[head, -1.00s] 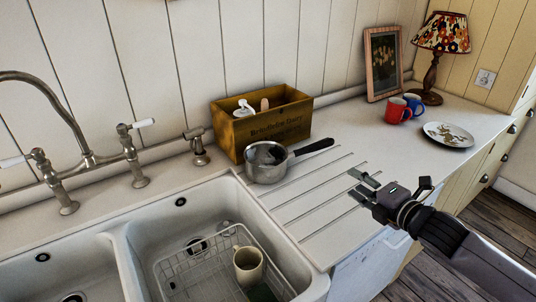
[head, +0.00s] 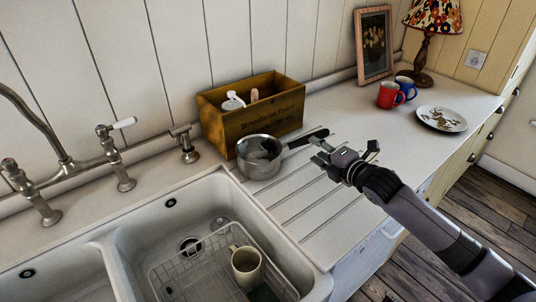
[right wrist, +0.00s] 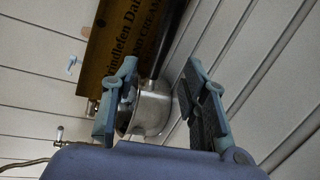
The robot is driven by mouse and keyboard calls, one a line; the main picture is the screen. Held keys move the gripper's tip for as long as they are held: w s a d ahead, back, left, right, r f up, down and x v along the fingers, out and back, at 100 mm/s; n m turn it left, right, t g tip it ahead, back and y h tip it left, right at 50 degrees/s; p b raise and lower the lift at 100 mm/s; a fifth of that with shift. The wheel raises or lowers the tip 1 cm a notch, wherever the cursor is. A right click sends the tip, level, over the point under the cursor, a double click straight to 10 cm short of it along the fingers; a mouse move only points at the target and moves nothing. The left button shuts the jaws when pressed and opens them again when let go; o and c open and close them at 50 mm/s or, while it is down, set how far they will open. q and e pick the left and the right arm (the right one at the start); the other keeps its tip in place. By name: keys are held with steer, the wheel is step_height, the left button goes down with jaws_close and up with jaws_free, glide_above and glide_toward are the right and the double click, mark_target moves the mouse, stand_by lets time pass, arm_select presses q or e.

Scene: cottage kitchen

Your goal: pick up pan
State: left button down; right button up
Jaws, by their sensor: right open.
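The pan (head: 260,169) is a small silver saucepan with a black handle (head: 308,138). It stands upright on the counter's grooved drainboard by the sink, its handle pointing right and back. My right gripper (head: 317,150) is open and empty, with its fingertips close to the handle's end in the head view; I cannot tell whether they touch it. In the right wrist view the two fingers (right wrist: 160,66) are spread apart. The pan (right wrist: 152,112) shows between them, with its dark handle (right wrist: 176,38) running upward. My left gripper is not in view.
A wooden box (head: 262,118) with bottles stands right behind the pan. The white sink (head: 128,224) with a wire rack and a mug (head: 246,266) lies in front. A red mug (head: 389,96), a blue mug (head: 405,88) and a plate (head: 441,119) sit farther right.

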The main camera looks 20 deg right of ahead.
mark_target(304, 143)
steer(key=x, duration=0.3)
steer(key=shift+w+a+f+p, duration=0.1)
steer(key=shift+w+a+p, duration=0.05)
steer(key=shift+w+p, duration=0.4)
steer(key=x, duration=0.4)
steer(key=shift+w+a+f+p, duration=0.1)
steer(key=shift+a+f+p, duration=0.05)
steer(key=shift+p, duration=0.15)
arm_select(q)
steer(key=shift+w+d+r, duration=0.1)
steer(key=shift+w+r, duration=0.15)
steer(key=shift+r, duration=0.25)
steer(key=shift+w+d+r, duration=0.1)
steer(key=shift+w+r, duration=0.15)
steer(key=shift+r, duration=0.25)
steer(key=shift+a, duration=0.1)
arm_select(e)
jaws_close()
